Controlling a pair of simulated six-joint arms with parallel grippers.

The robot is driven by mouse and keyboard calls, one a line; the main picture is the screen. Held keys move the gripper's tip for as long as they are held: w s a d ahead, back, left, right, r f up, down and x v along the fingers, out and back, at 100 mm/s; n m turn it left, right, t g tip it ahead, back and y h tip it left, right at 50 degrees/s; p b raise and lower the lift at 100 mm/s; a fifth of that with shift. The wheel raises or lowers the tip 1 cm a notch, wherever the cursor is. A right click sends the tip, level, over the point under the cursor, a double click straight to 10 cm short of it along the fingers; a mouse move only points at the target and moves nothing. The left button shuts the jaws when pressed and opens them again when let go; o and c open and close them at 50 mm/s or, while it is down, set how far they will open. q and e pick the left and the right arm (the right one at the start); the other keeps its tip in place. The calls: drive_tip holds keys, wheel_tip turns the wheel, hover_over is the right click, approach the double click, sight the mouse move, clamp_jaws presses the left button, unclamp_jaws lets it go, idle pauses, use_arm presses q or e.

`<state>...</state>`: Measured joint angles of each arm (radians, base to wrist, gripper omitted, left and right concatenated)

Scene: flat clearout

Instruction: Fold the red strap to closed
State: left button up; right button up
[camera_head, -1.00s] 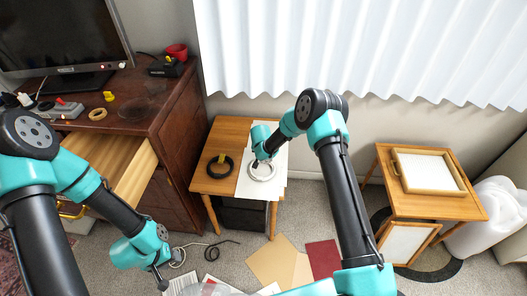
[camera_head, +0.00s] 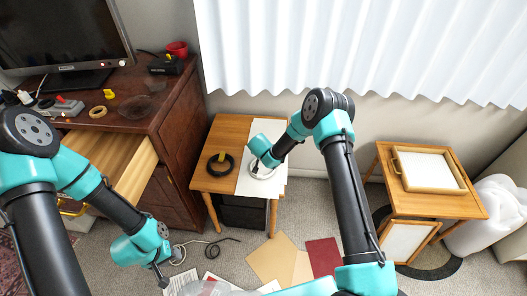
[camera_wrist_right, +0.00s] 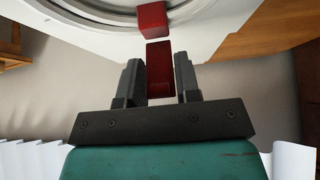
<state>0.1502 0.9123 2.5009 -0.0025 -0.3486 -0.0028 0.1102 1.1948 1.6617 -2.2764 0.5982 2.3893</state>
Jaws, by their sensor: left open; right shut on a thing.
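The red strap (camera_wrist_right: 159,70) shows in the right wrist view, between the fingers of my right gripper (camera_wrist_right: 160,82), which is shut on it. Another red piece (camera_wrist_right: 152,18) lies just beyond it, against a pale round ring (camera_wrist_right: 95,17); a thin pale line separates the two red parts. In the head view, the ring (camera_head: 263,174) lies on a white sheet on the small wooden table, with my right gripper (camera_head: 252,171) at its left edge. The strap is too small to make out there. My left gripper (camera_head: 163,283) is open and empty, low over the floor.
A black ring (camera_head: 212,165) with a yellow piece lies on the left half of the small table (camera_head: 205,184). A dark cabinet with an open drawer (camera_head: 128,178) stands to the left. A second table (camera_head: 440,205) with a tray stands at right. Cardboard and cables lie on the floor.

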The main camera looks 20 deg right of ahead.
idle(0.4)
drive_tip(key=o, duration=0.9)
drive_tip(key=shift+r, duration=0.1)
drive_tip(key=v, duration=1.7)
drive_tip(key=shift+s, duration=0.2)
drive_tip(key=shift+c, duration=0.3)
